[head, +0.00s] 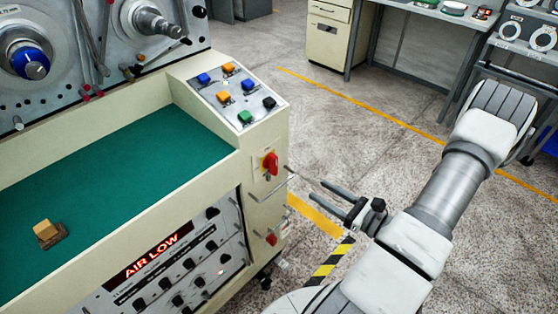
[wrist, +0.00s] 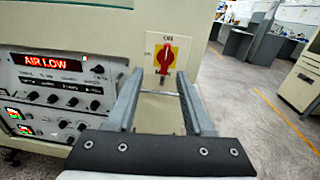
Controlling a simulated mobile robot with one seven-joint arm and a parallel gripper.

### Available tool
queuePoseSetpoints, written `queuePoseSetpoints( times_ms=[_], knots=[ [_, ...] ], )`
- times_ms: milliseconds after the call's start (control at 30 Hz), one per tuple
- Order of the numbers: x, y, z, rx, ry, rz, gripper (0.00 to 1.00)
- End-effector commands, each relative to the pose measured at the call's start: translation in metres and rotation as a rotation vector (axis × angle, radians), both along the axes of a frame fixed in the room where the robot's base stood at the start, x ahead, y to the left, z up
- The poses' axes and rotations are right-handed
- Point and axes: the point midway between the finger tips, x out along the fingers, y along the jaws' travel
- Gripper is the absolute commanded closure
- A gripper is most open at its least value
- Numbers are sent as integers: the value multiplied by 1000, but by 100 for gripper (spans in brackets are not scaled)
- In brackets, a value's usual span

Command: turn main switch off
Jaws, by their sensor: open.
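The main switch is a red rotary handle (head: 270,165) on a yellow plate, on the cream front panel of the machine, below the button panel. In the wrist view the red switch handle (wrist: 167,54) stands close to upright, near the "ON" mark at the top of its plate. My gripper (head: 333,192) is open and empty, to the right of the switch and apart from it. In the wrist view the two fingers of my gripper (wrist: 160,80) point towards the panel, with the switch between and a little above their tips.
A second, smaller red knob (head: 271,238) sits lower on the same panel. A display (head: 150,262) reads "AIR LOW". Coloured buttons (head: 228,95) are on the sloped top. A block (head: 46,230) lies on the green mat (head: 130,170). The floor right of the machine is clear.

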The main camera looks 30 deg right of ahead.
Motion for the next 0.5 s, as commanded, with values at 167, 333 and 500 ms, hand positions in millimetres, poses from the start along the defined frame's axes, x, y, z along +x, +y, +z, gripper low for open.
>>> queuePoseSetpoints(
  times_ms=[167,333,500],
  knots=[
    [-1,-9,-9,33,3,-58,48],
    [19,-1,-9,32,3,-54,48],
    [53,12,-9,32,3,-52,48]
  ],
)
